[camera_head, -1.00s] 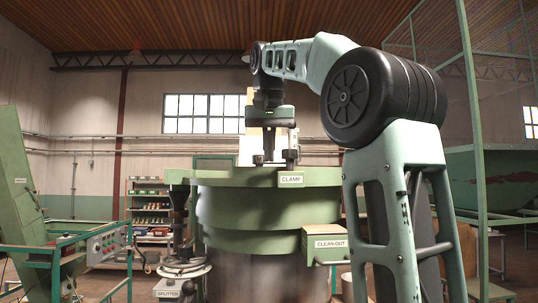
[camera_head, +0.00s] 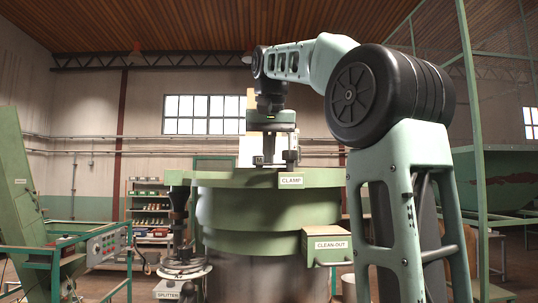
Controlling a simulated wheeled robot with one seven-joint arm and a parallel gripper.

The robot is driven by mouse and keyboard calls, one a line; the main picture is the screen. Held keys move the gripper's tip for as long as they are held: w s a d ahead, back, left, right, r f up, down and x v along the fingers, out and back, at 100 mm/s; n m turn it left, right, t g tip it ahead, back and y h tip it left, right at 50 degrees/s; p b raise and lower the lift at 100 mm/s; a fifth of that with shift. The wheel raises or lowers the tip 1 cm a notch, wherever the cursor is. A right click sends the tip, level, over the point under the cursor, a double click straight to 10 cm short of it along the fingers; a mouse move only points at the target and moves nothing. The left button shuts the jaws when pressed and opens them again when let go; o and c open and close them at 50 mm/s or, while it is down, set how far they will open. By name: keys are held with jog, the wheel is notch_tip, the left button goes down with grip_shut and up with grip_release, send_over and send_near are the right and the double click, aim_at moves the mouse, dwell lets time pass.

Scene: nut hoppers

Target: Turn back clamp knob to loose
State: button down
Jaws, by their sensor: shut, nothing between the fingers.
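The clamp (camera_head: 290,180) is marked by a white CLAMP label on the green rim of the big round hopper. A small dark upright piece (camera_head: 291,158) stands on the rim just above the label; it may be the clamp knob, but it is too small to tell how it is turned. My gripper (camera_head: 269,160) points straight down over the rim, close to the left of this piece. Its fingers are shut and hold nothing. I cannot tell whether they touch anything.
The clean-out box (camera_head: 326,247) juts out from the hopper (camera_head: 267,207) at lower right. The splitter stand (camera_head: 180,265) is at lower left. A control box (camera_head: 106,243) on a railing and shelves (camera_head: 150,215) stand farther left.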

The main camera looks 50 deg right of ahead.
jog(key=shift+s+a+n, duration=0.1)
jog(key=shift+a+n, duration=0.15)
jog(key=shift+n, duration=0.25)
jog(key=shift+s+a+n+t+y, duration=0.15)
jog(key=shift+s+a+n+y, duration=0.1)
jog(key=shift+n, duration=0.35)
jog(key=shift+s+a+n+t+y, duration=0.15)
jog(key=shift+n+y, duration=0.1)
jog(key=shift+n, duration=0.35)
jog(key=shift+s+a, duration=0.4)
jog(key=shift+s, duration=0.05)
jog(key=p+v, duration=0.4)
jog(key=v, duration=0.6)
jog(key=shift+s+d, duration=0.2)
jog(key=shift+d, duration=0.05)
